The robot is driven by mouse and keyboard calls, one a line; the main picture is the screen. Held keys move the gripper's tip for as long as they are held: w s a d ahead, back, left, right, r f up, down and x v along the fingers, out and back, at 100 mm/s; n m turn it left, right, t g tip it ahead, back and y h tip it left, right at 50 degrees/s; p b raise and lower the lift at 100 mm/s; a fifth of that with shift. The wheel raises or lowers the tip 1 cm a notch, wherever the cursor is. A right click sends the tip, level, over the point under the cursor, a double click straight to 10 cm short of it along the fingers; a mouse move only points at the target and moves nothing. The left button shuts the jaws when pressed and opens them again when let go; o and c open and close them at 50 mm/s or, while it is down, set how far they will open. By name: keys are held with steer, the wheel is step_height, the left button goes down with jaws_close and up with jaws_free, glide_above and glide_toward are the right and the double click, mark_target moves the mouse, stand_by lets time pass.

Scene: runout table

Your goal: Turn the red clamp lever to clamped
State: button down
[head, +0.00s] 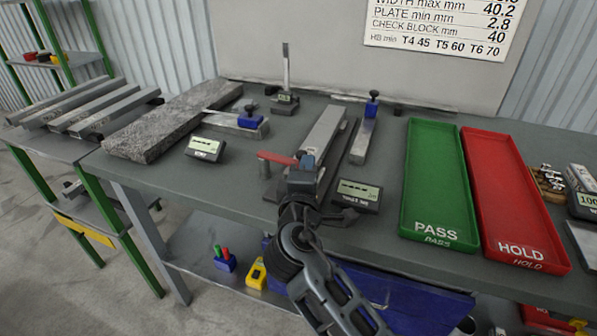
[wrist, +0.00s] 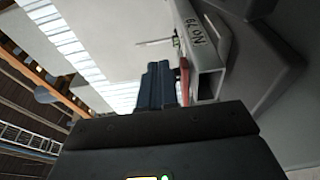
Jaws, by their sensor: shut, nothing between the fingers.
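My gripper hides part of the clamp.
A small display (head: 357,195) stands close right of my gripper, another (head: 206,149) to the left. A green PASS tray (head: 437,235) and red HOLD tray (head: 520,235) lie right. A stone plate (head: 165,125) and several bars lie left.

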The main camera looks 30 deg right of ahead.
steer(key=shift+w+d, duration=0.15)
steer(key=shift+d, duration=0.3)
stand_by(0.4)
